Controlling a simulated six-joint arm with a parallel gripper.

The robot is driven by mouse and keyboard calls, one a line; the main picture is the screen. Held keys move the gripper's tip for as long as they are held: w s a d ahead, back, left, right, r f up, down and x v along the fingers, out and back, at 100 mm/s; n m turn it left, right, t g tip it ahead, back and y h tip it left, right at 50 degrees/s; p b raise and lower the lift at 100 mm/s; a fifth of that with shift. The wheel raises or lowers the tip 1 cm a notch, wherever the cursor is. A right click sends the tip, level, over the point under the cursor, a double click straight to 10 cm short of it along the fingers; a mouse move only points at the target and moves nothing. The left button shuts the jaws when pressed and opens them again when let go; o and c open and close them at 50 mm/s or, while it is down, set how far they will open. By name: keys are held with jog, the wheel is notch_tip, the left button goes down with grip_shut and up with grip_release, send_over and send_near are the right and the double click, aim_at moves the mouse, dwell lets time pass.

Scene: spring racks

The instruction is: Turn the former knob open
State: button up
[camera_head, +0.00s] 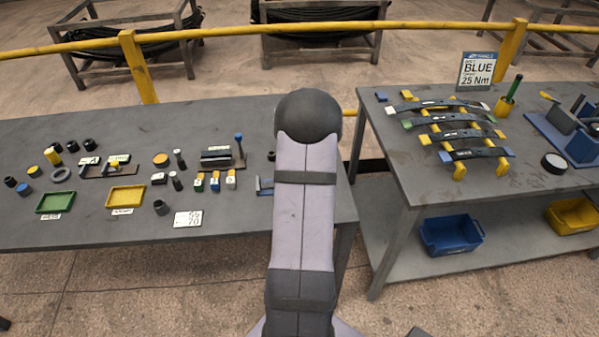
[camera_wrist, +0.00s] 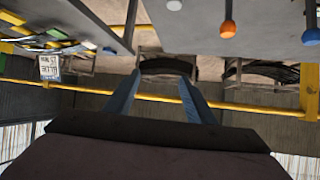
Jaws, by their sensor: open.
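I cannot tell for sure which part is the former knob. A dark block with a blue-topped upright lever (camera_head: 239,140) stands on the left table, left of my arm. In the wrist view, which is upside down, an orange ball knob (camera_wrist: 227,29), a blue ball knob (camera_wrist: 311,37) and a pale knob (camera_wrist: 174,5) stand out from the grey table at the top. My gripper (camera_wrist: 160,80) shows two blue fingers, spread apart with nothing between them and clear of the knobs. In the head view my arm hides the gripper.
The left table (camera_head: 110,228) holds a green tray (camera_head: 55,202), a yellow tray (camera_head: 125,197), a number card (camera_head: 188,218) and several small parts. The right table (camera_head: 430,180) holds dark strips on yellow stands and a blue fixture (camera_head: 570,138). A yellow rail (camera_head: 200,34) runs behind.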

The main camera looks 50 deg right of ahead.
jog(key=s+a+f+n+g+y, duration=0.2)
jog(key=a+f+n+y, duration=0.2)
jog(key=a+f+y, duration=0.3)
jog(key=a+f, duration=0.2)
jog(key=a, duration=0.3)
jog(key=shift+s+f+g+y, duration=0.3)
jog(key=shift+s, duration=0.1)
jog(key=shift+f, duration=0.1)
jog(key=shift+p+x, duration=1.25)
jog(key=shift+x, duration=2.3)
jog(key=c, duration=1)
